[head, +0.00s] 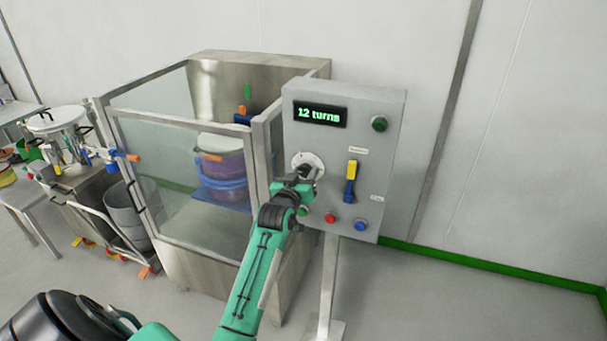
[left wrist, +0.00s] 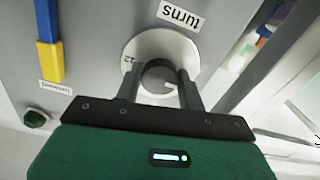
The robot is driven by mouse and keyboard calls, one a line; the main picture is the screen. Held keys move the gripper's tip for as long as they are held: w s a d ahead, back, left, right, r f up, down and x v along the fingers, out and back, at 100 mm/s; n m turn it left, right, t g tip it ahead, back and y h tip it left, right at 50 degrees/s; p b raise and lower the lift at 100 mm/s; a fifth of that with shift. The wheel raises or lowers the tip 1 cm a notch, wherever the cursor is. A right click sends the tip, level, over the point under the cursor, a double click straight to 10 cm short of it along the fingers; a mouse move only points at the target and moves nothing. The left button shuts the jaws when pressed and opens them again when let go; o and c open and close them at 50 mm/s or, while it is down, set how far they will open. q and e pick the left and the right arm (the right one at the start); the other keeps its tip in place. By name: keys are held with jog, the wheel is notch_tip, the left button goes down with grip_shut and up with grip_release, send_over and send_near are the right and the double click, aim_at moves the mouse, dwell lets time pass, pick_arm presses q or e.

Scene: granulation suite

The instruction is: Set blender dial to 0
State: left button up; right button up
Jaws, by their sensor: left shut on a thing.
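The blender control panel (head: 390,115) is a grey box on a post, with a display (head: 320,114) reading "12 turns". A round dial plate (head: 300,160) sits on its left side below the display. In the left wrist view the dark dial knob (left wrist: 159,76) is at the centre of the pale plate (left wrist: 140,48), and the mark "12" shows near its rim. My left gripper (head: 307,172) is shut on the knob, one finger on each side in the left wrist view (left wrist: 159,88). The arm hides part of the dial in the head view. My right gripper is not in view.
The panel also has a yellow-and-blue switch (head: 351,182), a dark green button (head: 379,124), a red button (head: 330,218) and a blue button (head: 361,226). A clear-walled steel enclosure (head: 165,120) stands close to its left. The floor to the right is clear.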

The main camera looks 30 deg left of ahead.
pick_arm(q)
jog(key=shift+f, duration=0.15)
jog(key=o, duration=1)
jog(key=shift+c, duration=0.2)
jog(key=shift+s, duration=0.1)
jog(key=shift+s+d, duration=0.1)
jog(key=shift+s, duration=0.2)
jog(key=b+v, duration=0.3)
jog(key=v, duration=1)
jog(key=shift+d, duration=0.1)
